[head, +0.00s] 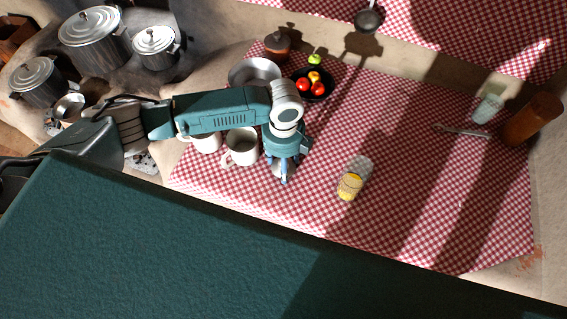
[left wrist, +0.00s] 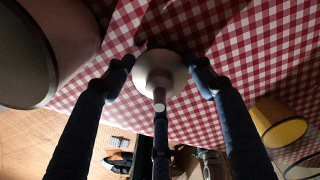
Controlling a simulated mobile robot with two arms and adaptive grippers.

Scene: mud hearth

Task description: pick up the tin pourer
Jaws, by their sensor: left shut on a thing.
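The tin pourer (left wrist: 160,68) is a pale piece with a round flared base and a narrow stem, seen end-on in the left wrist view. My left gripper (left wrist: 160,82) is shut on it, with dark fingers on both sides and one in front of the stem. In the head view my left gripper (head: 284,178) points down over the red checked cloth (head: 420,170), right of the white mugs. There the pourer is mostly hidden by the gripper. I cannot tell whether it touches the cloth. My right gripper is not in view.
A white mug (head: 240,148) stands close left of the gripper, with another (head: 206,143) beyond it. A glass with yellow contents (head: 351,183) stands to the right. A metal bowl (head: 243,72) and a dark fruit bowl (head: 325,92) sit behind. The cloth's right-centre is clear.

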